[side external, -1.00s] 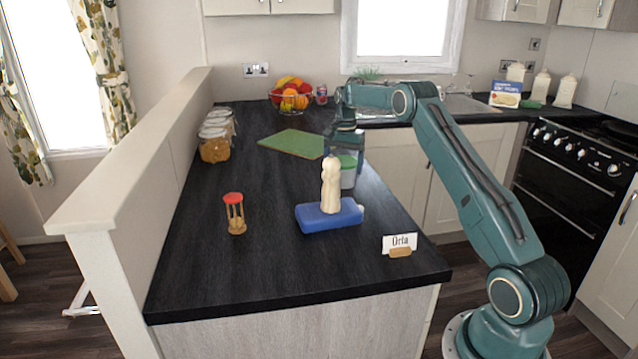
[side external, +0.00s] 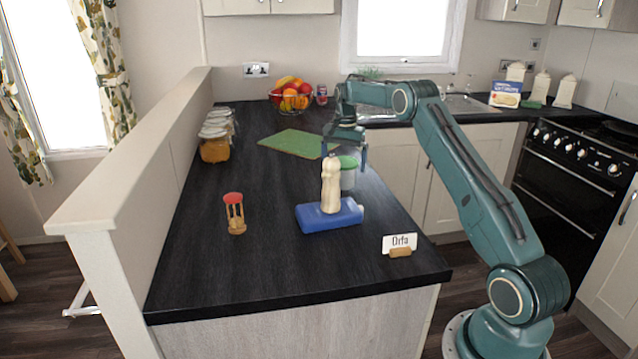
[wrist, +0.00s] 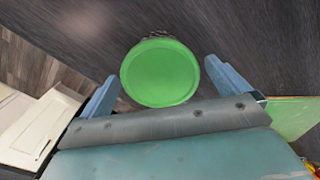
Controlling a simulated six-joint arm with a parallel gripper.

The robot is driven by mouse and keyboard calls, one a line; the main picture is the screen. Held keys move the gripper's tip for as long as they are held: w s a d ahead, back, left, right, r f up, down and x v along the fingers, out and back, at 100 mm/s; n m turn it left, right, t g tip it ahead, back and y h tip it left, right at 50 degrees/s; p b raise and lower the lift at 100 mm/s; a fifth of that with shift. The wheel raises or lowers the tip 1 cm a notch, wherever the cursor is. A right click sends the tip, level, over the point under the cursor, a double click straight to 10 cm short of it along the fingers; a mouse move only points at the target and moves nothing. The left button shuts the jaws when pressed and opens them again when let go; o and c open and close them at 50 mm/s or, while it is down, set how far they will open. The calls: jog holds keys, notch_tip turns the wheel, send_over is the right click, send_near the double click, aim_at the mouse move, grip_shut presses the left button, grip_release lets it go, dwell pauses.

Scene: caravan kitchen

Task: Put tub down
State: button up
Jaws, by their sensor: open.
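The tub (side external: 348,175) is a pale, see-through container with a green lid, upright on the dark worktop behind a cream figure-shaped bottle. Its lower part is partly hidden by that bottle in the side view. In the wrist view the round green lid (wrist: 160,72) lies between my two blue fingers. My gripper (side external: 345,152) points down at the tub from above, with its fingers spread on either side of the lid. In the wrist view my gripper (wrist: 160,85) is open, with gaps between each finger and the lid.
The cream bottle (side external: 330,187) and a blue flat container (side external: 328,216) stand just in front of the tub. A red-topped hourglass (side external: 235,213), a name card (side external: 399,243), a green mat (side external: 293,143) and jars (side external: 214,147) are also on the worktop (side external: 270,270). Its left front is clear.

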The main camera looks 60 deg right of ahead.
notch_tip(320, 180, up, 11)
dwell(0.7)
jog(key=shift+a+r, duration=0.1)
jog(key=shift+r, duration=0.05)
dwell(0.4)
jog(key=s+a+r+n+t, duration=0.1)
jog(key=s+a+r+n, duration=0.5)
jog(key=a, duration=0.5)
jog(key=s+a+r+n+t, duration=0.2)
jog(key=s+a+r, duration=0.1)
jog(key=a+r, duration=0.65)
jog(key=s+a+f+n+t, duration=0.1)
jog(key=s+a+f+n, duration=0.2)
jog(key=s+a, duration=0.75)
jog(key=s+a+f+n, duration=0.2)
jog(key=s+f, duration=0.2)
jog(key=s, duration=0.2)
jog(key=s+a+f+n+t, duration=0.1)
jog(key=s+a+f+n, duration=0.1)
jog(key=s+f, duration=0.3)
jog(key=shift+s+a+n+t, duration=0.35)
jog(key=shift+s+a, duration=0.3)
jog(key=shift+s, duration=0.6)
